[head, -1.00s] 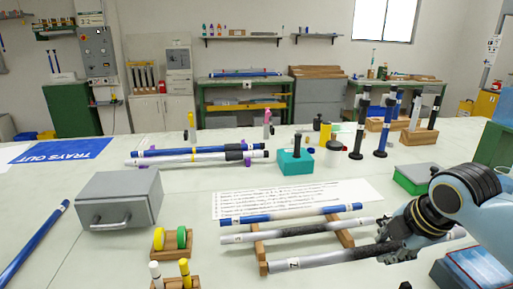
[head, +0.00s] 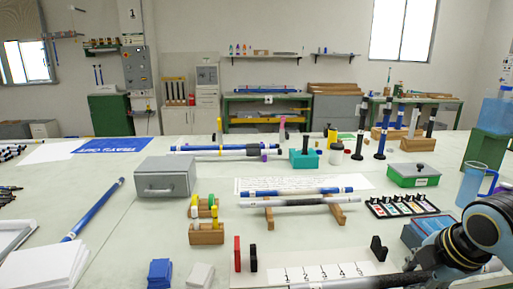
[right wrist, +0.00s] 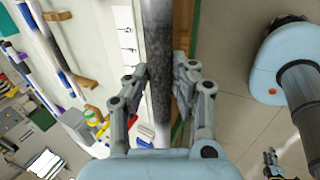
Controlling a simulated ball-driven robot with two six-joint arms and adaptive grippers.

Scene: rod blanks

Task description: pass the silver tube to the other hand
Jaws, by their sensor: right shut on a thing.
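My right gripper (head: 424,274) is at the bottom right of the head view, shut on a silver tube (head: 358,281) with a dark mottled middle. The tube lies across the bottom edge of that view, partly cut off. In the right wrist view the tube (right wrist: 158,50) runs lengthwise between the two fingers of the gripper (right wrist: 161,80).
A wooden rack (head: 269,217) holds a blue tube (head: 292,192) and another silver tube (head: 300,202). A white numbered board (head: 320,270) lies in front. A grey drawer box (head: 165,178) and a small wooden peg block (head: 206,235) stand left. A blue jug (head: 474,185) stands right.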

